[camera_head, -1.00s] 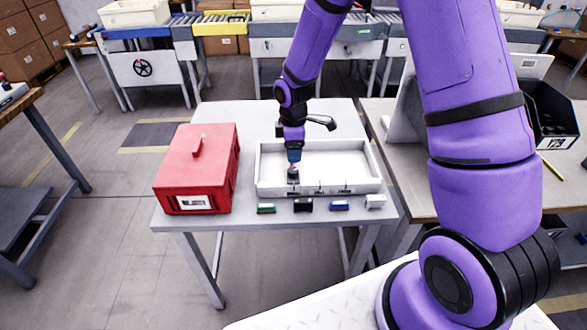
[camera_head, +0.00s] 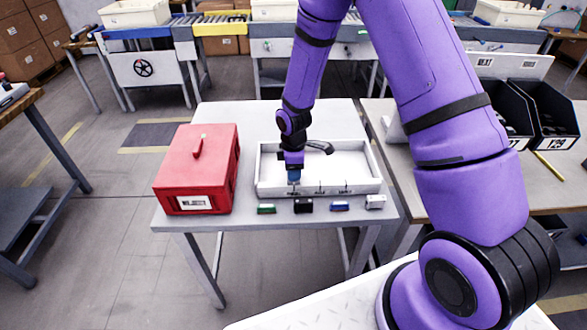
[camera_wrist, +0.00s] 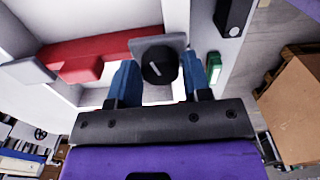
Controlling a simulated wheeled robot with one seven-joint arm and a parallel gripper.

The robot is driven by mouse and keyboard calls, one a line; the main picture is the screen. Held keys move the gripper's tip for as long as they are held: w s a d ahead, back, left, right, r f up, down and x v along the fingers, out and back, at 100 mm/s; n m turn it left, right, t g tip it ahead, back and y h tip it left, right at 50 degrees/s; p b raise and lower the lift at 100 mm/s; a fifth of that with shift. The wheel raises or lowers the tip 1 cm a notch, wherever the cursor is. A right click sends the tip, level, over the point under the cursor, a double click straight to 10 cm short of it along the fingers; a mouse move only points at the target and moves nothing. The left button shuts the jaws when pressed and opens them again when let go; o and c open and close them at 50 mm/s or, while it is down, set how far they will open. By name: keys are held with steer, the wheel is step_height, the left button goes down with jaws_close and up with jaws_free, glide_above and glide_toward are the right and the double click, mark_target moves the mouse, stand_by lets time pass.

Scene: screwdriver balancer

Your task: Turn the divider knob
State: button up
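The divider knob (camera_wrist: 160,66) is a round black knob with a white line, on a grey plate (camera_wrist: 172,42) in the wrist view. My gripper (camera_wrist: 163,74) is open, with a blue finger on each side of the knob and visible gaps between. In the head view my gripper (camera_head: 294,182) points down at the front left of the white tray (camera_head: 376,178); it hides most of the knob there. A red bar-like part (camera_wrist: 110,50) runs left from behind the knob's plate in the wrist view; I cannot tell what it is.
A red box (camera_head: 197,165) stands left of the tray. Small green (camera_head: 266,208), black (camera_head: 303,206), blue (camera_head: 340,206) and white (camera_head: 375,201) blocks line the table's (camera_head: 180,222) front edge. Short posts (camera_head: 320,188) stand at the tray's front.

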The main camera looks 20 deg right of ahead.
steer(key=c, duration=0.5)
steer(key=shift+m, duration=0.3)
steer(key=m, duration=0.3)
steer(key=shift+m, duration=0.3)
steer(key=m, duration=0.4)
steer(key=shift+m, duration=0.3)
steer(key=m, duration=1)
steer(key=shift+m, duration=0.3)
